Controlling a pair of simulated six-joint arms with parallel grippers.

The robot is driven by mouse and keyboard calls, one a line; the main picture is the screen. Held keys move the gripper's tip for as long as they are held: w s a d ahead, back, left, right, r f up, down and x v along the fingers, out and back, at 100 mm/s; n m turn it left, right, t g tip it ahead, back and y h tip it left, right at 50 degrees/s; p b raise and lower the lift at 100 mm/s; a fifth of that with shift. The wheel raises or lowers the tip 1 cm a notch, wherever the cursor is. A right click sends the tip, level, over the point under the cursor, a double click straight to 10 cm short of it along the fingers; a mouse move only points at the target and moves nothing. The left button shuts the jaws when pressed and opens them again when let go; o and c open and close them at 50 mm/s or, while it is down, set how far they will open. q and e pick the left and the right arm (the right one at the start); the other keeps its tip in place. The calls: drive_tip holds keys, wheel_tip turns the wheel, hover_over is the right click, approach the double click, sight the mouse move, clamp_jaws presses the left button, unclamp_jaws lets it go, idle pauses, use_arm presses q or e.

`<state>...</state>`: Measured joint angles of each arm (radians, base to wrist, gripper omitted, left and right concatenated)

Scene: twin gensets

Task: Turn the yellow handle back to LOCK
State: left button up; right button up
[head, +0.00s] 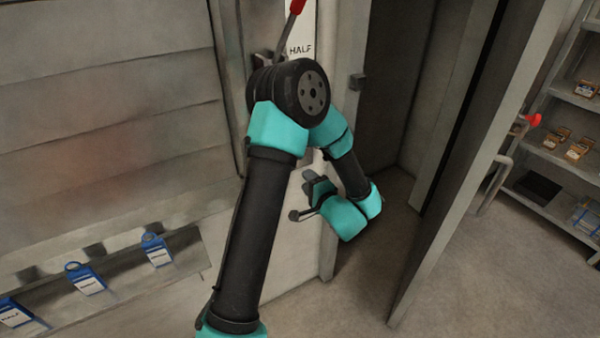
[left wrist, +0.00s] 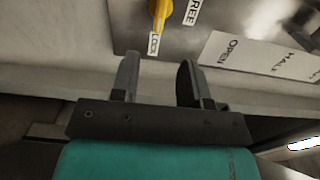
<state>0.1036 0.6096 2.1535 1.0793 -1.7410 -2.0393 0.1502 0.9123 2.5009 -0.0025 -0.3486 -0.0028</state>
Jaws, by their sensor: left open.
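The yellow handle (left wrist: 160,16) shows at the top edge of the left wrist view, on a grey metal plate. Its lower end points down toward the LOCK label (left wrist: 153,45); the FREE label (left wrist: 191,11) is to its right. Its upper part is cut off by the frame. My left gripper (left wrist: 158,72) is open and empty, its two fingers apart just below the handle and the LOCK label, not around the handle. In the head view my left gripper (head: 312,186) is by the panel edge, partly hidden by its own arm; the yellow handle cannot be seen there. My right gripper is not in view.
A white OPEN/HALF label plate (left wrist: 262,55) lies right of the handle. In the head view a red-tipped lever (head: 296,8) rises beside the HALF plate (head: 301,40). A dark rod with a round end (head: 294,215) sits beside the gripper.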

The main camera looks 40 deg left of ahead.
use_arm(q)
drive_tip(key=v, duration=0.4)
drive_tip(key=shift+d, duration=0.15)
drive_tip(key=w+d+f+n+t+h, duration=0.1)
drive_tip(key=w+d+f+t+h, duration=0.1)
drive_tip(key=d+f+h, duration=0.5)
drive_tip(key=w+f+t+h, duration=0.15)
drive_tip(key=f+h, duration=0.35)
drive_tip(key=f, duration=0.6)
drive_tip(key=s+d+f+n+g+h, duration=0.4)
drive_tip(key=s+d+f+g+h, duration=0.3)
drive_tip(key=s, duration=0.8)
drive_tip(key=d+f+h, duration=0.2)
drive_tip(key=d+f, duration=0.2)
drive_tip(key=d, duration=0.1)
drive_tip(key=shift+f+g, duration=0.3)
drive_tip(key=shift+g, duration=0.05)
